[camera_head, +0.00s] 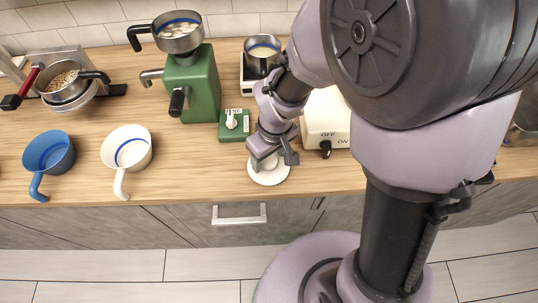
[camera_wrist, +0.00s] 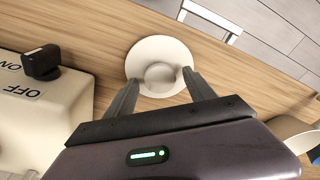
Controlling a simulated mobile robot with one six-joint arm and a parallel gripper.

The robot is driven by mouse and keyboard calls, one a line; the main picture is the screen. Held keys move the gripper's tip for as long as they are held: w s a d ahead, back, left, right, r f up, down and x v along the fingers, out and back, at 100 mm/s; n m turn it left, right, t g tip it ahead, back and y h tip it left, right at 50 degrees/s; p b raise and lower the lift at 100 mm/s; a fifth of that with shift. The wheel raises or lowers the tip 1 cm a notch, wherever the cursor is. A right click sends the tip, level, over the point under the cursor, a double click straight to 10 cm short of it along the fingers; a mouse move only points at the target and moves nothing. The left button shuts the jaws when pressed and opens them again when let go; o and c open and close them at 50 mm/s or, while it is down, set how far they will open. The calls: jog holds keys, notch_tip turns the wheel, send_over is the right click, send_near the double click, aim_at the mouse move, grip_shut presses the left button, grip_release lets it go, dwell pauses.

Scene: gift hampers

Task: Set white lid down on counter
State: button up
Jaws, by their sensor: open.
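The white lid (camera_head: 268,173) is a round disc lying on the wooden counter (camera_head: 215,170) near its front edge. In the wrist view the white lid (camera_wrist: 143,60) shows a raised round knob (camera_wrist: 160,75) at its middle. My gripper (camera_head: 275,158) is just above the lid. In the wrist view my gripper (camera_wrist: 160,82) is open, with one finger on each side of the knob; I cannot tell if either finger touches it.
An off-white box with an ON/OFF knob (camera_head: 325,122) stands right of my gripper. A green switch block (camera_head: 233,124) and green grinder (camera_head: 192,88) stand behind left. White (camera_head: 127,150) and blue (camera_head: 49,155) cups sit left. Counter between the white cup and lid is clear.

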notch_tip(320, 180, up, 11)
jog(key=s+p, duration=0.1)
jog(key=p, duration=0.3)
notch_tip(320, 180, up, 11)
jog(key=m+t+y, duration=0.1)
jog(key=m+t, duration=0.2)
jog(key=m, duration=0.3)
send_over(272, 164)
jog(key=s+d, duration=0.5)
jog(key=s+d+r+m+t, duration=0.1)
jog(key=s+r+m, duration=0.2)
jog(key=s+m, duration=0.1)
jog(key=shift+s+r+m+t, duration=0.2)
jog(key=shift+s+m+t, duration=0.1)
jog(key=shift+s+m, duration=0.15)
